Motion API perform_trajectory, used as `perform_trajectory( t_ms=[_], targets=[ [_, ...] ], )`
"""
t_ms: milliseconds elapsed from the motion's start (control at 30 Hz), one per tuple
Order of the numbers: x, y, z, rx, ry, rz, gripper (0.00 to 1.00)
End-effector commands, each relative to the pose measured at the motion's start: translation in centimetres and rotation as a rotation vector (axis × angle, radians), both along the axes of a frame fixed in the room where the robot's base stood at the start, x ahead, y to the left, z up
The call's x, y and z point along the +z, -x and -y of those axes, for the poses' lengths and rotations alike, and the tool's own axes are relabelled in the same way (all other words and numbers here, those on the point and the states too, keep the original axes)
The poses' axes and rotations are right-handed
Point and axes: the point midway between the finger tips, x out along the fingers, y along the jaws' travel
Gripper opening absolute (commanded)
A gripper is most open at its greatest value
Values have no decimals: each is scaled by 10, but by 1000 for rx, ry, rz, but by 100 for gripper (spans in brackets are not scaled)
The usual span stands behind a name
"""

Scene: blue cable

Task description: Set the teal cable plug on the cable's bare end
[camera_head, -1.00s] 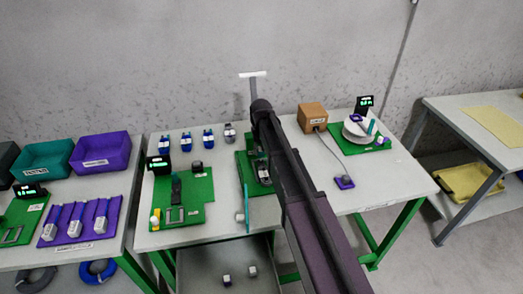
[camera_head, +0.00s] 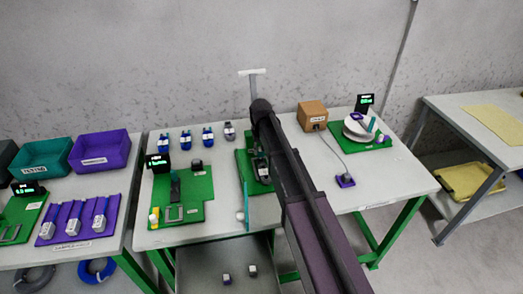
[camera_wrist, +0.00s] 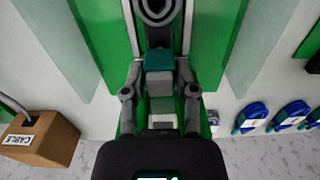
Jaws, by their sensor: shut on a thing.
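In the wrist view, my gripper (camera_wrist: 160,76) is shut on the teal cable plug (camera_wrist: 158,60), which has a teal end and a grey body between the fingers. A dark ring-shaped part (camera_wrist: 158,10) lies just beyond the plug, over a green board; I cannot tell whether the two touch. I cannot make out the cable's bare end. In the head view, my arm covers most of the work spot, and the gripper shows only in part beside the green fixture (camera_head: 243,160).
A cardboard box (camera_head: 312,115) with a grey cable stands right of my arm. A pale translucent panel (camera_head: 263,213) stands at the fixture's front. Several blue cable coils (camera_head: 208,138) lie at the back.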

Motion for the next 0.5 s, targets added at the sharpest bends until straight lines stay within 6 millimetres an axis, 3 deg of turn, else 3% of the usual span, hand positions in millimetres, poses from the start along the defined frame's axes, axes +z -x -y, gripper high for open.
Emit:
perform_trajectory(
  t_ms=[500],
  targets=[
    [-6,0,0,0,0,0,11]
  ],
)
